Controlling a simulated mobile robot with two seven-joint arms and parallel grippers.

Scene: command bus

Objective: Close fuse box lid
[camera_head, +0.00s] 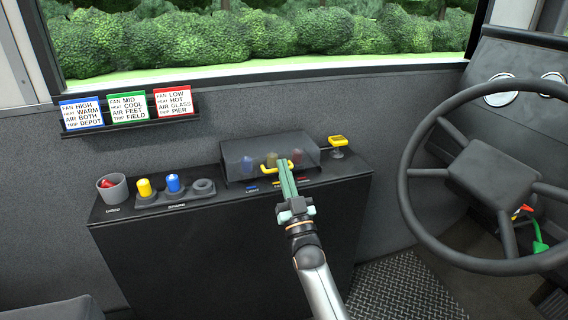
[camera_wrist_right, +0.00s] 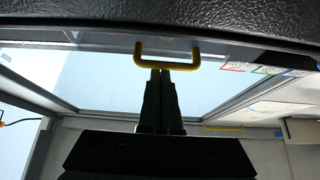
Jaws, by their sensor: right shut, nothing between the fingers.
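The fuse box (camera_head: 232,162) sits on the dark console, with a smoky see-through lid (camera_head: 262,146) over blue, yellow and red fuses. The lid lies low over the box; I cannot tell whether it is fully seated. A yellow handle (camera_head: 268,169) is on its front edge, and it also shows in the right wrist view (camera_wrist_right: 140,60). My right gripper (camera_head: 285,166) is shut and empty, its fingertips at the handle. In the right wrist view the closed fingertips (camera_wrist_right: 160,73) are close to the handle bar; contact is unclear. My left gripper is not in view.
A grey cup (camera_head: 112,190) with something red and a holder (camera_head: 175,193) with yellow and blue plugs stand left on the console. A yellow-topped switch (camera_head: 336,141) is right of the box. The steering wheel (camera_head: 407,180) is at right. A card rack (camera_head: 130,124) hangs on the wall.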

